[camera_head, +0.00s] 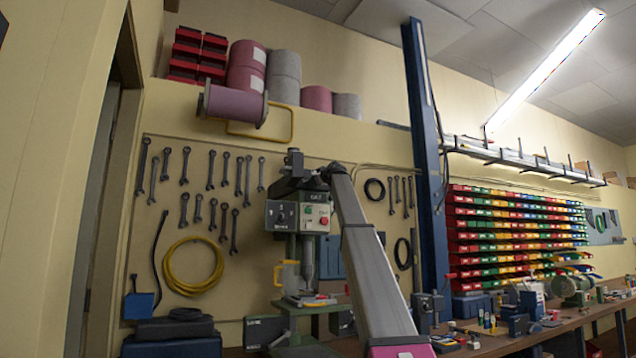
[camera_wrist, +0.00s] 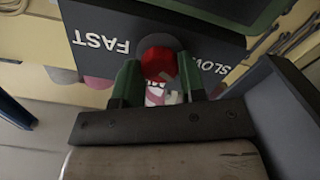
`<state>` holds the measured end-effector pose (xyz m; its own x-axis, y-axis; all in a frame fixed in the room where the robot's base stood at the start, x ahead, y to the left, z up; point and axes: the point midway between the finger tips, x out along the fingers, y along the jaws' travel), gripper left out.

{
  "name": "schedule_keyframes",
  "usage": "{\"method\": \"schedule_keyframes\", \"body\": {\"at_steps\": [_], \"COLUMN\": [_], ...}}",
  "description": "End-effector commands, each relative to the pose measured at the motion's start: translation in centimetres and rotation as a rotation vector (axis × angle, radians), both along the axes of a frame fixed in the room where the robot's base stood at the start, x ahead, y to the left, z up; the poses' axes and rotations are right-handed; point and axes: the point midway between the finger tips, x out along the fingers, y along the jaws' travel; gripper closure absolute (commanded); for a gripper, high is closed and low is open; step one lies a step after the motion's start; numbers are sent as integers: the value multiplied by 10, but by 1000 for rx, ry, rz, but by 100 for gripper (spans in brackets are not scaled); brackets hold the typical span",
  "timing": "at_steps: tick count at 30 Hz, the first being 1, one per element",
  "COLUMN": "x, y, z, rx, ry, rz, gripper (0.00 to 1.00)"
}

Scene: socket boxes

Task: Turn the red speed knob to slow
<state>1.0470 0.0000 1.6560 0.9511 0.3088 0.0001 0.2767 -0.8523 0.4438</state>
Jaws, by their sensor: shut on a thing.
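The red speed knob (camera_wrist: 158,60) shows in the wrist view, on a dark panel (camera_wrist: 220,45) lettered FAST and SLOW, which reads upside down. FAST is left of the knob and SLOW is right of it. My gripper (camera_wrist: 160,68) is shut on the knob, with one green-edged finger on each side. Which way the knob points cannot be told. In the head view my gripper (camera_head: 296,178) is at the top of the drill press (camera_head: 310,245), above its grey control box (camera_head: 284,215). The red knob cannot be made out there.
The press has a red button (camera_head: 323,220) on its front. Wrenches (camera_head: 184,165) and a yellow cable coil (camera_head: 192,267) hang on the wall behind. A blue post (camera_head: 428,170) stands right of my arm. A cluttered workbench (camera_head: 490,345) runs to the right.

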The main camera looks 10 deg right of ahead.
Motion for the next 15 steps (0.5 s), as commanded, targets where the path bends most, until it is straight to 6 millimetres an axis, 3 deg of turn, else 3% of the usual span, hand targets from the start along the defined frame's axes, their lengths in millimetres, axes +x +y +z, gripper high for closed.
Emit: {"method": "schedule_keyframes", "body": {"at_steps": [3, 4, 6, 15], "x": [0, 0, 0, -1], "y": [0, 0, 0, 0], "z": [-1, -1, 0, 0], "rx": [0, 1, 1, 1], "ry": [1, 2, 2, 0], "rz": [0, 0, 0, 0], "gripper": [86, 53, 37, 37]}}
